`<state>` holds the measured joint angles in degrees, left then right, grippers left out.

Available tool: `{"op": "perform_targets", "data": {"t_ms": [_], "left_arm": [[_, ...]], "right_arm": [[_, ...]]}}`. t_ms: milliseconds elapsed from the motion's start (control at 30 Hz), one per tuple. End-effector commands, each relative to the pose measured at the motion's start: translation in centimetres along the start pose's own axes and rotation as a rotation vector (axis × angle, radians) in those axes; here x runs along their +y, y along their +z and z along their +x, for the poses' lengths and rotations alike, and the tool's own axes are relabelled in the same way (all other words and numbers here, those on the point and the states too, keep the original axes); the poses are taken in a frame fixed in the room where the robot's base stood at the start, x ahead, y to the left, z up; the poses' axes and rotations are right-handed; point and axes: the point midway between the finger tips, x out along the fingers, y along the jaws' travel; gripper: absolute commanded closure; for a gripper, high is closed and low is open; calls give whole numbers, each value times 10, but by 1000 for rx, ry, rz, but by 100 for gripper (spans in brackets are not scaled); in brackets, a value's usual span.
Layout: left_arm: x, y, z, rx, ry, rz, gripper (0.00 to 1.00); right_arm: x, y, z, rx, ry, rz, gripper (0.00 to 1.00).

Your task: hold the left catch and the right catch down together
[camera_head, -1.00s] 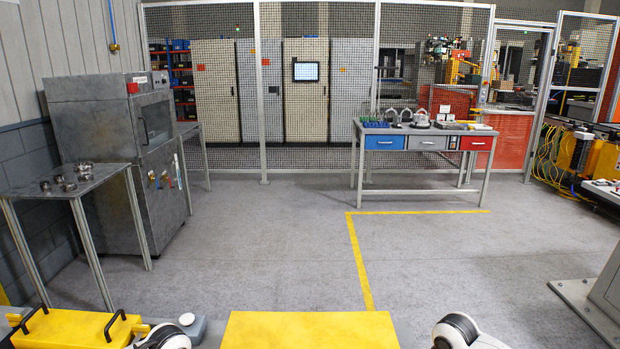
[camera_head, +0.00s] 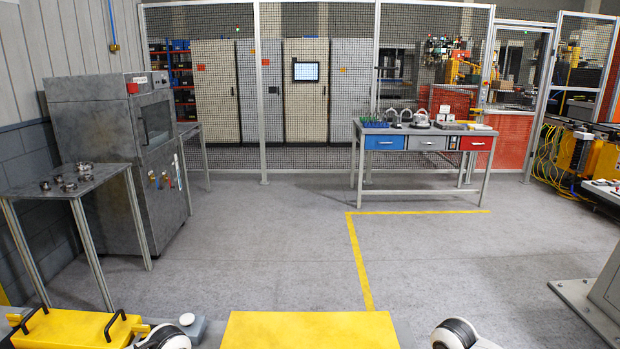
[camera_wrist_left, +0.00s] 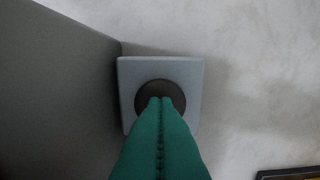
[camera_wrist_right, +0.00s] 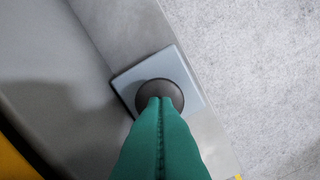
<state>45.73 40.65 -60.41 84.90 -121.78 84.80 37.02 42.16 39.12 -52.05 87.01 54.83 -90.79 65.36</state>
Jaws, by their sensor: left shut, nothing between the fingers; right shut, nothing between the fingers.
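In the left wrist view, the left catch is a dark round pad (camera_wrist_left: 160,87) on a light grey square block (camera_wrist_left: 191,72). My left gripper (camera_wrist_left: 160,101), with green fingers, is shut and empty, its tips over the pad. In the right wrist view, the right catch is a similar dark pad (camera_wrist_right: 160,87) on a grey block (camera_wrist_right: 160,65). My right gripper (camera_wrist_right: 160,101) is shut and empty with its tips over that pad. The tips hide part of each pad. I cannot tell whether either pad is pressed down. Neither gripper shows in the head view.
A grey wall (camera_wrist_left: 60,80) stands left of the left block. A grey surface (camera_wrist_right: 45,60) lies left of the right block. A yellow panel (camera_head: 310,330) is at the head view's bottom centre. The floor beyond (camera_head: 260,240) is clear up to a workbench (camera_head: 425,142).

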Motion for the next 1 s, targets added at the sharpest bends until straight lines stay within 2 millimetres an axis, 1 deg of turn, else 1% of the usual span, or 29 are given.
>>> {"op": "perform_targets", "data": {"t_ms": [33, 533, 1000], "left_arm": [[1, 3, 4, -9, -1, 2, 100], [1, 4, 5, -12, -1, 3, 100], [1, 5, 6, -14, -1, 3, 100]], "right_arm": [[0, 0, 2, 1, 0, 0, 100], [0, 0, 18, 1, -1, -1, 100], [0, 0, 20, 0, -1, 0, 100]]}}
